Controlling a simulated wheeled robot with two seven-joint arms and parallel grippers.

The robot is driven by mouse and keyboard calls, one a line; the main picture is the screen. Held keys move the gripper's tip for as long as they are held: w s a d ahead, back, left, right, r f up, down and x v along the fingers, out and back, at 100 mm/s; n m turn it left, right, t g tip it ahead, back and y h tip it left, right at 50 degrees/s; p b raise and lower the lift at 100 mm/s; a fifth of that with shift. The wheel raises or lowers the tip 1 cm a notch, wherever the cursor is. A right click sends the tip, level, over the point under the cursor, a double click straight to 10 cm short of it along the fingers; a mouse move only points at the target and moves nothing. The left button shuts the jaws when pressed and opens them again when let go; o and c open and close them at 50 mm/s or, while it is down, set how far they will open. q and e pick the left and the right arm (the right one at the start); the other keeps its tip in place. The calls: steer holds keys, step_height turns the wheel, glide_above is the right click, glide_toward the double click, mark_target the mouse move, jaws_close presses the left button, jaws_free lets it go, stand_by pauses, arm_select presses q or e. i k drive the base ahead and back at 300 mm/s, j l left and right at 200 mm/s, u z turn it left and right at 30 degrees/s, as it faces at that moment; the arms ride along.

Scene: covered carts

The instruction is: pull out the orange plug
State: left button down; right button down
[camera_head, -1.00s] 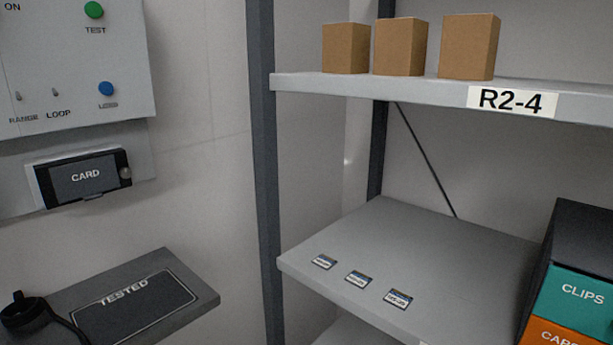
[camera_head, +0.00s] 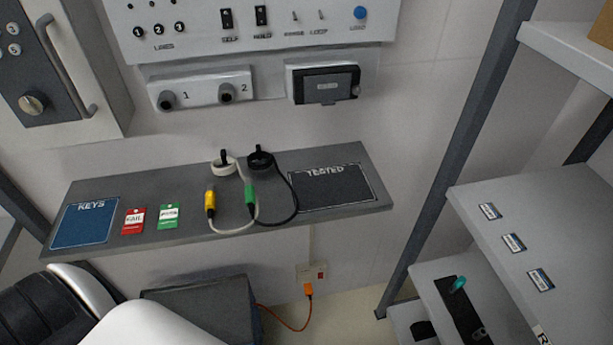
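The orange plug (camera_head: 308,289) is at the lower edge of a small wall outlet (camera_head: 311,271), low on the wall under the grey shelf. It looks seated in the outlet, though it is small in view. An orange cord (camera_head: 290,327) runs from it down and left toward a dark grey box (camera_head: 205,305). The outlet has a small red switch at its right. Neither of my grippers shows. A white and black arm part of mine fills the lower left corner.
A grey wall shelf (camera_head: 345,208) overhangs the outlet, carrying a yellow connector (camera_head: 210,203), a green connector (camera_head: 250,195), and red and green tags. A rack post (camera_head: 440,185) stands right of the outlet. The floor before the outlet looks clear apart from the cord and box.

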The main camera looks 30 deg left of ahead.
mark_target(308, 287)
steer(key=u, duration=0.85)
